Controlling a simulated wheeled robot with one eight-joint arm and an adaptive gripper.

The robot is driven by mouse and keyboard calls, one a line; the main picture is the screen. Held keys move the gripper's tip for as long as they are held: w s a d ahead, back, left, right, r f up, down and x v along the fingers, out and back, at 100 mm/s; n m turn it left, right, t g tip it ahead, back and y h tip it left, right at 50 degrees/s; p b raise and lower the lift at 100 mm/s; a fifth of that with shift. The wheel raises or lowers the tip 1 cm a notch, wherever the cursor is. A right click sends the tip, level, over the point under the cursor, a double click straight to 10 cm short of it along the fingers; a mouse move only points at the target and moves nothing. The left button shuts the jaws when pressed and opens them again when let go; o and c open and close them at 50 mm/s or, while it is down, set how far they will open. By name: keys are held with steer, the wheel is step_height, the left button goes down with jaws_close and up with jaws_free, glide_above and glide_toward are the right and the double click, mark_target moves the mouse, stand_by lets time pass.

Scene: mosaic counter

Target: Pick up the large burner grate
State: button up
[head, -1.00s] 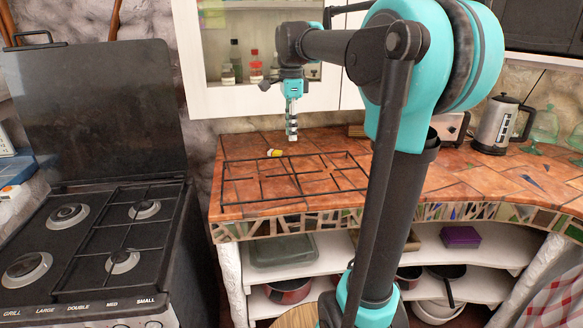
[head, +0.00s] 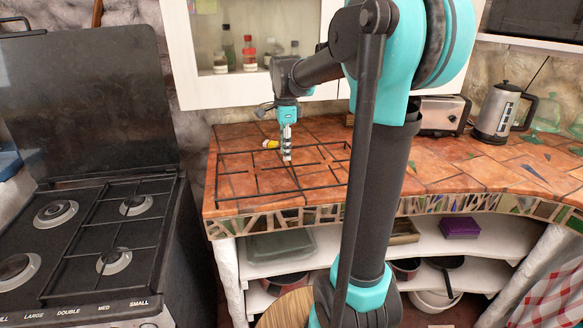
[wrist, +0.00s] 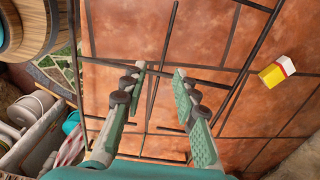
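The large burner grate (head: 256,186), a black wire frame with crossing bars, lies flat on the tiled counter beside the stove. My gripper (head: 287,158) is above the grate, pointing down, toward its back right part in the head view. In the wrist view my gripper (wrist: 158,72) is open, its two fingers apart, with grate bars (wrist: 200,66) passing beyond and between the fingertips. Nothing is held. I cannot tell the exact height of the fingertips above the bars.
A small yellow-and-white item (head: 270,143) lies behind the grate; it also shows in the wrist view (wrist: 277,72). The stove (head: 95,240) stands at left. A toaster (head: 443,115) and kettle (head: 500,115) stand at back right.

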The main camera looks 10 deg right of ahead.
steer(key=shift+w+d+f, duration=0.1)
steer(key=shift+w+f, duration=0.05)
steer(key=shift+f, duration=2.7)
steer(key=shift+c, duration=0.4)
jaws_close()
